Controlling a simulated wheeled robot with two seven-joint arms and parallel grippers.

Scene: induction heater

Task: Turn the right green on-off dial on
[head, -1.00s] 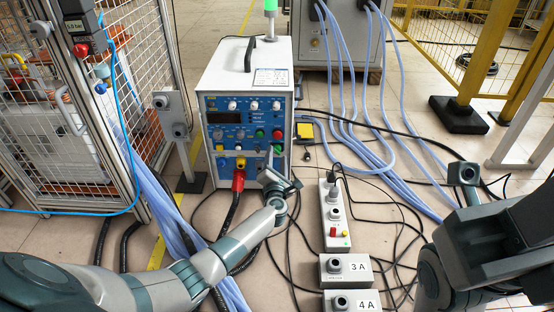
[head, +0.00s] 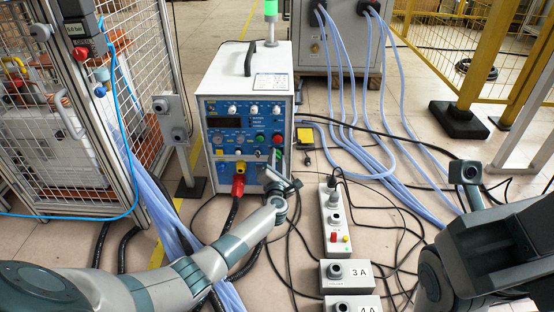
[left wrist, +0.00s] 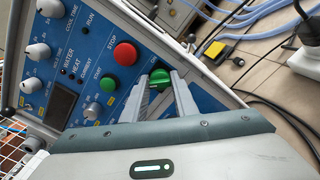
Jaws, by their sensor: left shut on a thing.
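The heater's white cabinet (head: 228,85) has a blue control panel with knobs and buttons. The right green on-off dial (left wrist: 160,78) sits at the panel's right edge, beside the red stop button (left wrist: 125,53) and marked ON. My left gripper (left wrist: 163,90) is shut on this dial, with one finger on each side of its grip. In the head view my left gripper (head: 277,164) is at the panel's lower right, and the arm hides part of the panel there. My right arm shows at the right edge of the head view, its fingers not visible.
A red connector (head: 238,186) with cables hangs at the panel's lower front. A mesh fence (head: 150,60) stands left. A control strip (head: 334,215) and boxes lie on the floor to the right. Blue hoses (head: 385,150) run across the floor.

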